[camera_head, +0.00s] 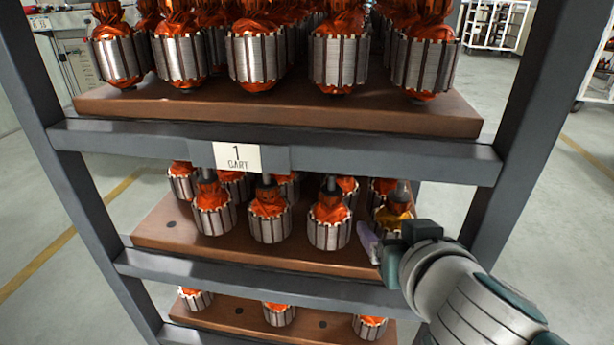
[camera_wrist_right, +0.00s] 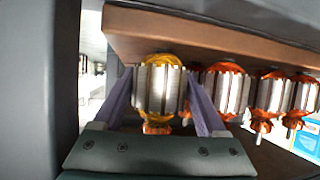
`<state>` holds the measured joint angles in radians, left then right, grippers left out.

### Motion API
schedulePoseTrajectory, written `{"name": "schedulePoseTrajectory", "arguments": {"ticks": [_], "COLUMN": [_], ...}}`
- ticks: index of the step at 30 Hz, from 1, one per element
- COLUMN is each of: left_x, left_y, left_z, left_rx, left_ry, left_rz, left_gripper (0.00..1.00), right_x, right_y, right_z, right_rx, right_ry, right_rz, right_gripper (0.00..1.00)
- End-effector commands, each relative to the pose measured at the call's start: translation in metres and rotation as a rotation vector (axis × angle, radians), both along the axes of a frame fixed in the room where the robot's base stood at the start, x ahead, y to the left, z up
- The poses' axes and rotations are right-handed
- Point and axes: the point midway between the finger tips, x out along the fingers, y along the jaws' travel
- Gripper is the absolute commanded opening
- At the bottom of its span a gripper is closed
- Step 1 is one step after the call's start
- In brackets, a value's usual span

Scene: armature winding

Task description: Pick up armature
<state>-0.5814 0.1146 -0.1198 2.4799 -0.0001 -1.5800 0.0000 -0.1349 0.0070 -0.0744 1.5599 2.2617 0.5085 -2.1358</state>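My right gripper (camera_head: 385,232) reaches into the middle shelf of the cart from the right. In the right wrist view its two purple fingers (camera_wrist_right: 159,88) stand wide apart, one on each side of an armature (camera_wrist_right: 158,90). The fingertips are very close to its silver core; whether they touch it cannot be told. This armature has yellowish-orange windings and a slotted silver core. In the head view it stands at the right end of the middle shelf (camera_head: 160,228), partly hidden by my gripper. My left gripper is not in view.
Several orange-wound armatures stand beside it, the nearest (camera_head: 329,222) just to the left. The cart's grey right post (camera_head: 520,150) is close to my right arm. An upper shelf (camera_head: 290,110) of armatures is above; a lower shelf (camera_head: 240,315) is below.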

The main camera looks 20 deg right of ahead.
Motion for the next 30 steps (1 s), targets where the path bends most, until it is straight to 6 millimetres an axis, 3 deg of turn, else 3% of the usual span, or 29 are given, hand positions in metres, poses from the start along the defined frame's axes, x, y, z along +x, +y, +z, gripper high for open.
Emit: {"name": "schedulePoseTrajectory", "arguments": {"ticks": [2, 18, 30], "left_x": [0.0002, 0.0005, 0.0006], "left_y": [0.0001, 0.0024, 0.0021], "left_z": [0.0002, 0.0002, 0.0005], "left_rx": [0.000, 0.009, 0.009], "left_ry": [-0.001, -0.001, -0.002], "left_rz": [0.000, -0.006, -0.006], "left_gripper": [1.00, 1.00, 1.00], "right_x": [-0.0001, -0.0002, 0.0009], "right_y": [0.0000, 0.0001, 0.0001], "right_z": [0.0000, 0.0001, 0.0018], "right_rx": [0.000, 0.000, -0.001], "right_ry": [0.000, 0.000, -0.005], "right_rz": [0.000, 0.000, 0.001], "right_gripper": [0.60, 0.00, 0.00]}}
